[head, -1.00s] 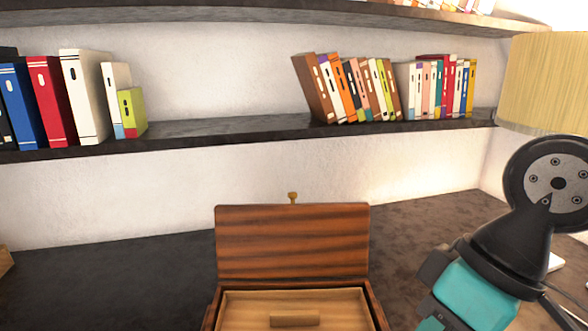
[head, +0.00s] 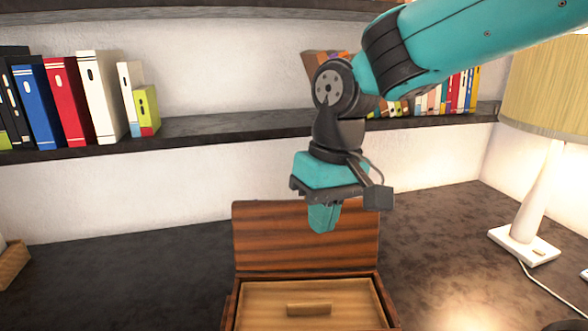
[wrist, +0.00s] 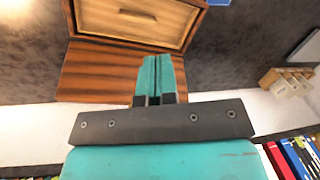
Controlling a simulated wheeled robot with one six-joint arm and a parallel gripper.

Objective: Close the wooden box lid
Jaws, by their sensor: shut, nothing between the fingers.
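The wooden box (head: 229,310) stands on the dark desk at the bottom middle of the head view. Its striped lid (head: 275,240) stands up, open, at the back of the box. A lighter wooden panel with a small handle (head: 309,309) shows inside the box. My gripper (head: 322,230) points down in front of the upper right part of the lid in the head view, its fingers shut and empty.
A shelf (head: 200,127) with books runs along the wall behind. A lamp (head: 525,240) stands on the desk at right. A small wooden object (head: 12,264) lies at the far left. The desk left of the box is clear.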

